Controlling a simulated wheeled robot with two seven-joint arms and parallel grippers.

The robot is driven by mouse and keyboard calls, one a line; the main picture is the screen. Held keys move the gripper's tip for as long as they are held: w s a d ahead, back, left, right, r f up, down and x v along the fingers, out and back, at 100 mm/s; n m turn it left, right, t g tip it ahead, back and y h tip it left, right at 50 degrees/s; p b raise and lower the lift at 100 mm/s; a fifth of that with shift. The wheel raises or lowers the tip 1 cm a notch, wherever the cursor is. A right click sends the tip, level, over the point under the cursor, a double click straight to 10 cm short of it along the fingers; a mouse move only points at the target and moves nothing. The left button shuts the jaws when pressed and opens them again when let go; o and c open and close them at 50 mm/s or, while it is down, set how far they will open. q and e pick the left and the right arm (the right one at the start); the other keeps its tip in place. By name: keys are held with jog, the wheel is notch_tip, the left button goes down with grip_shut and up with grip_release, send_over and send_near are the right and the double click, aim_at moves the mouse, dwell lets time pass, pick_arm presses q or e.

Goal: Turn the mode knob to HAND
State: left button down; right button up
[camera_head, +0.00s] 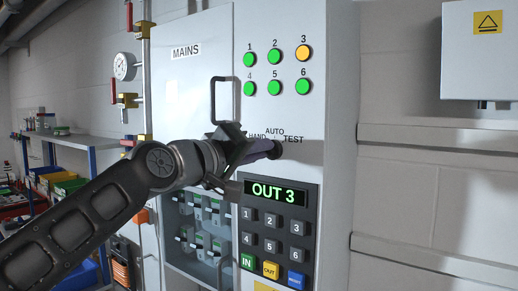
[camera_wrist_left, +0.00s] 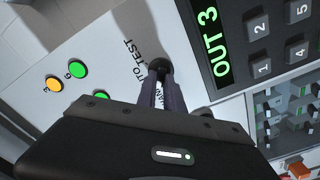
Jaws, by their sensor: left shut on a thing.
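The mode knob (camera_head: 275,149) is a dark round knob on the grey cabinet front, under the labels HAND, AUTO and TEST. My left gripper (camera_head: 268,150) reaches it from the left and is shut on it. In the left wrist view the fingers of my left gripper (camera_wrist_left: 161,82) close at the dark knob (camera_wrist_left: 159,64), with part of the lettering beside them. The fingers hide most of the knob in the head view, and I cannot tell which label it points to. My right gripper is not in view.
A keypad (camera_head: 275,240) with a display reading OUT 3 sits just below the knob. Several green lamps (camera_head: 275,87) and an orange lamp (camera_head: 303,52) are above. A cabinet door marked MAINS, with a black handle (camera_head: 213,100), is at left. A shelf (camera_head: 85,142) stands farther left.

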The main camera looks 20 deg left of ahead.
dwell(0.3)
pick_arm(q)
jog(key=c, duration=1.5)
grip_release()
jog(key=shift+o, duration=0.2)
jog(key=b+v, duration=0.3)
jog(key=v, duration=0.5)
jog(key=shift+w, duration=0.1)
